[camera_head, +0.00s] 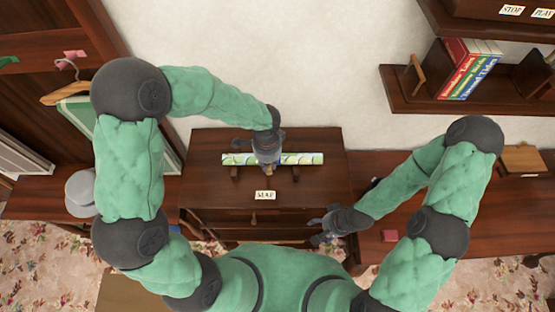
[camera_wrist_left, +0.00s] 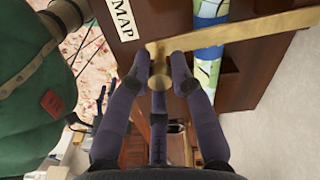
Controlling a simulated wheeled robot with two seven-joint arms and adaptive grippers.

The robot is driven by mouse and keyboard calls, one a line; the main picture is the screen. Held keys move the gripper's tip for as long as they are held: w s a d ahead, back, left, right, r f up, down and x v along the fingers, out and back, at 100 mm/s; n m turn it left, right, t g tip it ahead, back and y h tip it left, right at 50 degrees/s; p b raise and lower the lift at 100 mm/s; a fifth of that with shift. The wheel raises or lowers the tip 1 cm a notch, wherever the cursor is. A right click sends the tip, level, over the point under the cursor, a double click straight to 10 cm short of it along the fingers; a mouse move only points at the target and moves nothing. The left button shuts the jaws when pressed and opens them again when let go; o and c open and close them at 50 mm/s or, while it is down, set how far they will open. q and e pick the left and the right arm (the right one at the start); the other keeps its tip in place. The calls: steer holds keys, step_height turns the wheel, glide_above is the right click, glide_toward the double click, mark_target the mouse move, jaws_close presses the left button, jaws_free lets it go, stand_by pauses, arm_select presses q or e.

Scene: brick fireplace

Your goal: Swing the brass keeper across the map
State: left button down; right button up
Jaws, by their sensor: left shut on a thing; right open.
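The rolled map (camera_head: 305,159), white with green and blue print, lies on two dark wooden rests on the cabinet top. In the left wrist view the map (camera_wrist_left: 207,70) is crossed by the long brass keeper (camera_wrist_left: 250,31). A round brass piece (camera_wrist_left: 181,84) shows at my left fingers; I cannot tell if it joins the bar. My left gripper (camera_head: 268,158) is over the map's middle and hides part of it; in the wrist view its fingers (camera_wrist_left: 163,64) are closed at the keeper's near end. My right gripper (camera_head: 325,228) is open and empty by the cabinet's front right.
A MAP label (camera_head: 265,195) sits near the front edge of the wooden cabinet top (camera_head: 210,180). A wall shelf with books (camera_head: 468,70) is at upper right. A bookcase (camera_head: 70,25) with a hanger stands at left. The cabinet top around the map is mostly clear.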

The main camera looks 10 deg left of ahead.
arm_select(q)
steer(key=shift+s+a, duration=0.15)
steer(key=shift+a, duration=0.6)
steer(key=c, duration=1.1)
jaws_free()
step_height(320, 180, up, 12)
